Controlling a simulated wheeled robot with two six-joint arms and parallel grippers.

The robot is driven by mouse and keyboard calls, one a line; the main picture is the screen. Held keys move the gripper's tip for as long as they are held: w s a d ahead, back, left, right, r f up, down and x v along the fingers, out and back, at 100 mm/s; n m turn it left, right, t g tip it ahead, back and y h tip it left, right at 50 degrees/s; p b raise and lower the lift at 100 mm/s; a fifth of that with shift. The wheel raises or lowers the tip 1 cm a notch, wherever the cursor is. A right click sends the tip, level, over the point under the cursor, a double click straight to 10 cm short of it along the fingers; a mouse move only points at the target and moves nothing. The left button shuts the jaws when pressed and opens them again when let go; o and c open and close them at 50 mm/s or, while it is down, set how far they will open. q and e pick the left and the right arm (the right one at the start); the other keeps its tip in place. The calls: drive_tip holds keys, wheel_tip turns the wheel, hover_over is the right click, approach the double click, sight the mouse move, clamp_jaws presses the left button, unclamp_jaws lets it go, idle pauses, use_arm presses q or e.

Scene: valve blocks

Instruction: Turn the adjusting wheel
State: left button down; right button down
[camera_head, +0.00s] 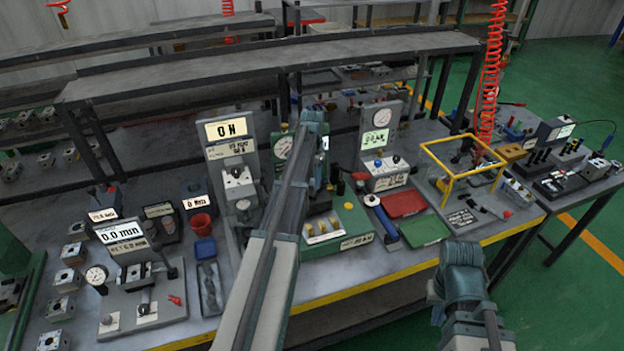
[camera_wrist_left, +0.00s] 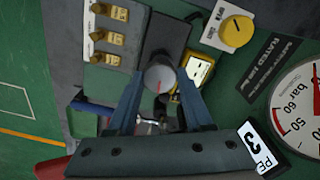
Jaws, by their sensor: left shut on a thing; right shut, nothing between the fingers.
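The adjusting wheel (camera_wrist_left: 159,74) shows in the left wrist view as a small round grey knob with a red mark on its face. My left gripper (camera_wrist_left: 158,95) has its two blue-grey fingers on either side of it and is shut on it. In the head view my left arm reaches over the green valve block (camera_head: 350,222), and the arm hides the fingers and the wheel. A round pressure gauge (camera_wrist_left: 302,108) sits to the right of the wheel in the wrist view. My right arm shows at the lower right of the head view, with its fingers out of sight.
Brass-coloured fittings (camera_wrist_left: 105,35) and a yellow knob (camera_wrist_left: 237,31) are near the wheel. Right of the block on the bench are a blue-handled tool (camera_head: 382,220), a red tray (camera_head: 403,203), a green tray (camera_head: 424,231) and a yellow frame (camera_head: 463,160). A display stand (camera_head: 228,150) is left.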

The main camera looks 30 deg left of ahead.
use_arm(q)
drive_tip(key=n, duration=1.4)
drive_tip(key=shift+d, duration=0.1)
drive_tip(key=n, duration=0.5)
drive_tip(key=shift+n, duration=0.3)
drive_tip(key=shift+c, duration=1.5)
unclamp_jaws()
drive_tip(key=shift+r, duration=0.1)
